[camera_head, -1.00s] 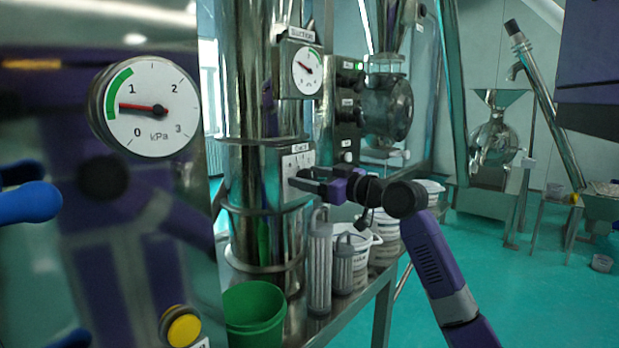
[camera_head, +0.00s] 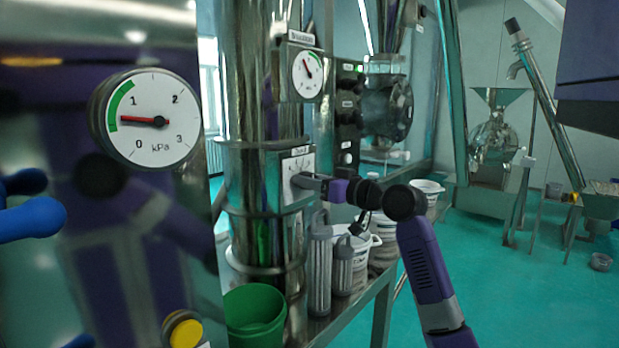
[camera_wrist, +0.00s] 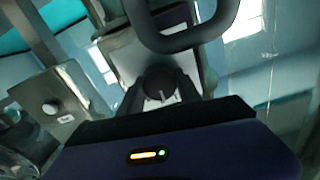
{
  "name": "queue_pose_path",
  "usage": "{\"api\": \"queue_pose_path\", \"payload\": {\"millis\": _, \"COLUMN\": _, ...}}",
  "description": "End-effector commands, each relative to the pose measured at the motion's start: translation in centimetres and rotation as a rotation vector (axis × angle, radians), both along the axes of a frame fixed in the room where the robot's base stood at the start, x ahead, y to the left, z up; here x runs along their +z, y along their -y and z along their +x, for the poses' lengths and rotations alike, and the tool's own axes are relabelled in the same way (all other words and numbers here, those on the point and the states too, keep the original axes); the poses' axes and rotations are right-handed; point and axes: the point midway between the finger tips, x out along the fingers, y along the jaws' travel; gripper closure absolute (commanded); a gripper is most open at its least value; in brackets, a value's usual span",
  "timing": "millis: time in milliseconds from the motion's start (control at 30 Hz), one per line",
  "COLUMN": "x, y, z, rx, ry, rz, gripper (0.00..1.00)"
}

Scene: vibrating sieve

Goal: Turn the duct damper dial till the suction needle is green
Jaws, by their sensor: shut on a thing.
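The damper dial is a dark round knob with a pale pointer mark (camera_wrist: 158,82), on a white scale plate (camera_head: 297,164) fixed to the steel duct. My gripper (camera_head: 300,182) is shut on this knob; in the wrist view its dark fingers (camera_wrist: 160,98) stand at both sides of it. In the head view the gripper hides most of the knob. A small round gauge (camera_head: 308,74) sits above on the duct.
A large kPa gauge (camera_head: 152,142) is near at left, its red needle just under 1, towards the lower green band. A yellow button (camera_head: 184,330) is below it. A green bucket (camera_head: 255,308), grey cylinders (camera_head: 319,265) and white tubs (camera_head: 383,228) stand below the dial.

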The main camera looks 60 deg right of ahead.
Motion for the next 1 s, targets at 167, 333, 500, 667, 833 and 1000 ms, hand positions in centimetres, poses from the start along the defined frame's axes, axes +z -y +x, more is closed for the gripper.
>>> {"api": "queue_pose_path", "payload": {"millis": 167, "x": 0.13, "y": -0.06, "z": 0.08, "rx": 0.002, "ry": 0.026, "rz": 0.111, "gripper": 1.00}}
{"api": "queue_pose_path", "payload": {"millis": 333, "x": 0.08, "y": 0.03, "z": 0.00, "rx": 0.000, "ry": 0.044, "rz": 0.187, "gripper": 1.00}}
{"api": "queue_pose_path", "payload": {"millis": 500, "x": 0.01, "y": 0.08, "z": -0.02, "rx": 0.000, "ry": 0.054, "rz": 0.229, "gripper": 1.00}}
{"api": "queue_pose_path", "payload": {"millis": 667, "x": -0.03, "y": 0.11, "z": -0.04, "rx": -0.001, "ry": 0.057, "rz": 0.242, "gripper": 1.00}}
{"api": "queue_pose_path", "payload": {"millis": 833, "x": -0.05, "y": 0.12, "z": -0.05, "rx": -0.001, "ry": 0.057, "rz": 0.242, "gripper": 1.00}}
{"api": "queue_pose_path", "payload": {"millis": 1000, "x": -0.05, "y": 0.13, "z": -0.05, "rx": -0.001, "ry": 0.058, "rz": 0.242, "gripper": 0.53}}
